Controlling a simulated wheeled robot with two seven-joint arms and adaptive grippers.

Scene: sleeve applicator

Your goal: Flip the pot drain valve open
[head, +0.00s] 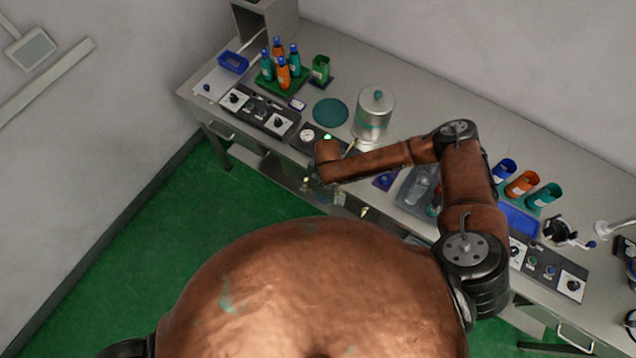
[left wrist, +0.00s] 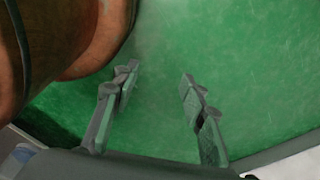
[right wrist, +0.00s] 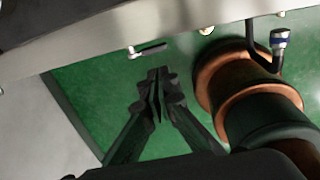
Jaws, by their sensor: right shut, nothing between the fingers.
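The metal pot (head: 374,115), a cylinder with a lid and a teal band, stands on the bench. In the right wrist view a small pale fitting with a dark lever (right wrist: 148,49) sticks out below the bench edge; I cannot tell for sure that it is the drain valve. My right gripper (right wrist: 157,76) is shut and empty, its tips just below that lever in the picture, with a gap showing. In the head view my right wrist hangs over the bench's front edge and hides much of this spot. My left gripper (left wrist: 160,80) is open and empty over the green floor.
A small dial (head: 307,135) and a teal round mat (head: 330,112) lie left of the pot. Bottles (head: 283,72) stand further left. The floor is clear.

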